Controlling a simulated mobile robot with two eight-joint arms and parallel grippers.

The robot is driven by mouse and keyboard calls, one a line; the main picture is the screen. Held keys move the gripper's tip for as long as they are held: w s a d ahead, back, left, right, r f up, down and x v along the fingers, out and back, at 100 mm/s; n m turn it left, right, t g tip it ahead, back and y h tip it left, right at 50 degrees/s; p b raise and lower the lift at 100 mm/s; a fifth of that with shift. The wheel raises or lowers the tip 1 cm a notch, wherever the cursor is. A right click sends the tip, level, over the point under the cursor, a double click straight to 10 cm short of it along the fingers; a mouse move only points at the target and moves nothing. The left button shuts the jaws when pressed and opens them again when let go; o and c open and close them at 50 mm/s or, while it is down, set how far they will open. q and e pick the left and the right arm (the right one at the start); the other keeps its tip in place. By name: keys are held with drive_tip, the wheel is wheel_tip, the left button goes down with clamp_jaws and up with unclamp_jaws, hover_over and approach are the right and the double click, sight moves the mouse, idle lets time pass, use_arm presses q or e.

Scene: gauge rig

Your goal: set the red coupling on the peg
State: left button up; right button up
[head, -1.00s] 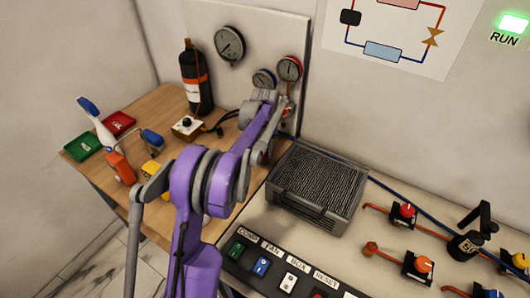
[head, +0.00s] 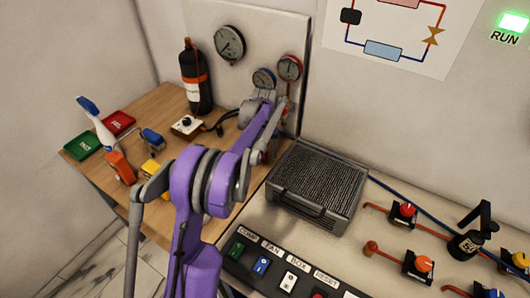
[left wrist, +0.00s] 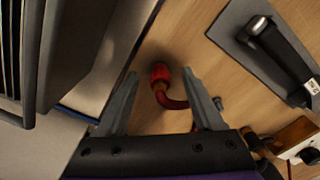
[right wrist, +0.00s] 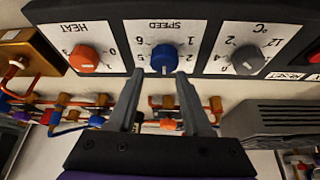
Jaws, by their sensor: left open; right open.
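The red coupling (left wrist: 160,74) shows in the left wrist view on the end of a short curved red hose (left wrist: 172,100), over the wooden bench top. My left gripper (left wrist: 160,71) is open. Its two fingers appear on either side of the coupling, with a gap to each; I cannot tell the height between them. A small grey upright piece (left wrist: 218,103) stands right of the right finger; I cannot tell whether it is the peg. In the head view my left forearm hides most of this spot. My right gripper (right wrist: 160,71) is open and empty in front of a knob panel.
A grey finned box (head: 318,185) stands right of the left arm. A black handled tool (left wrist: 277,55) lies on a grey plate near the coupling. Gauges (head: 230,43) hang on the back board. The blue SPEED knob (right wrist: 164,58) is just beyond my right fingertips.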

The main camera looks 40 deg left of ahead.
use_arm(q)
drive_tip(key=shift+o, duration=0.7)
wheel_tip(320, 180, up, 11)
drive_tip(key=shift+f, duration=0.1)
